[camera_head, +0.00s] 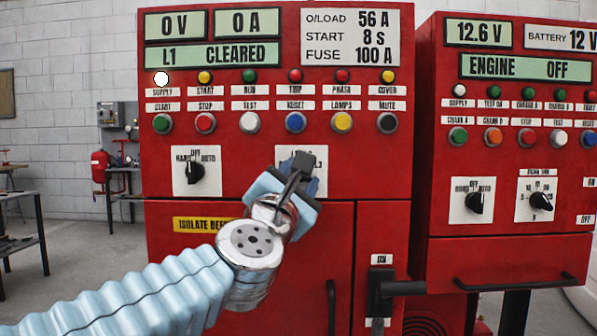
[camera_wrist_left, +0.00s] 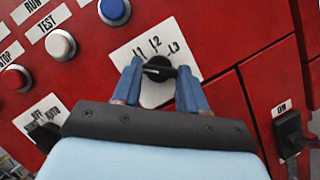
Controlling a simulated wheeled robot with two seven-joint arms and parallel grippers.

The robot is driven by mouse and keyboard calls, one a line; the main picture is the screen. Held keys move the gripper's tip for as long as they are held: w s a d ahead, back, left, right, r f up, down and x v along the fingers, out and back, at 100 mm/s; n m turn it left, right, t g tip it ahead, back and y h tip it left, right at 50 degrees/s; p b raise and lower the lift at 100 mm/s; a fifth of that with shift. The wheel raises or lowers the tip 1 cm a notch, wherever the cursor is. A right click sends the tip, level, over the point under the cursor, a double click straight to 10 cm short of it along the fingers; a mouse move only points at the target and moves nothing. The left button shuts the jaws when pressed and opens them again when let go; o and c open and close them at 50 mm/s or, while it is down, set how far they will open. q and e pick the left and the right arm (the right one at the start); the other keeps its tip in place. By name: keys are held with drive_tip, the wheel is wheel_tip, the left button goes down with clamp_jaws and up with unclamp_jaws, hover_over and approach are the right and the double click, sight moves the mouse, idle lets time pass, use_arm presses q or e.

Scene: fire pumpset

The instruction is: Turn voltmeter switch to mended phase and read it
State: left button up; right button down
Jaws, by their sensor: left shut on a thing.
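The voltmeter switch is a round black knob (camera_wrist_left: 158,69) on a white plate (camera_wrist_left: 137,49) marked L1, L2, L3 on the red panel. My left gripper (camera_wrist_left: 157,75) is shut on the knob, with one blue finger on each side of it. In the head view my left gripper (camera_head: 296,172) covers most of the switch plate (camera_head: 319,158), and the knob is hidden there. The voltmeter display (camera_head: 181,25) reads 0 V, and the display below it (camera_head: 212,55) reads L1 CLEARED. My right gripper is not in view.
A HAND/OFF/AUTO knob (camera_head: 196,172) sits left of the gripper. A row of push buttons (camera_head: 295,122) lies above. An ON isolator handle (camera_head: 381,288) is at lower right. A second red panel (camera_head: 425,130) stands on the right.

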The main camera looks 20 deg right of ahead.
use_arm(q)
drive_tip(key=shift+a+r+m+g+h+p, duration=0.15)
drive_tip(key=shift+m+g+p, duration=0.3)
drive_tip(key=shift+m+p, duration=0.65)
drive_tip(key=shift+d+f+m+g+h+p, duration=0.1)
drive_tip(key=shift+m+g+p, duration=0.4)
drive_tip(key=shift+m+p, duration=0.55)
drive_tip(key=shift+a+r+m+g+h+p, duration=0.15)
drive_tip(key=shift+m+g+p, duration=0.3)
drive_tip(key=shift+m+p, duration=0.65)
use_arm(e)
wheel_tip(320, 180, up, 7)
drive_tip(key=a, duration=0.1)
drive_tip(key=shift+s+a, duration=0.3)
use_arm(q)
drive_tip(key=shift+d, duration=0.1)
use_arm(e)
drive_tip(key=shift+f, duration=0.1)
use_arm(q)
drive_tip(key=o, duration=1.1)
drive_tip(key=shift+c, duration=0.2)
drive_tip(key=b+v, duration=0.2)
drive_tip(key=v, duration=1.1)
drive_tip(key=shift+s+a+f, duration=0.15)
drive_tip(key=shift+s+a, duration=0.05)
drive_tip(key=shift+s, duration=0.1)
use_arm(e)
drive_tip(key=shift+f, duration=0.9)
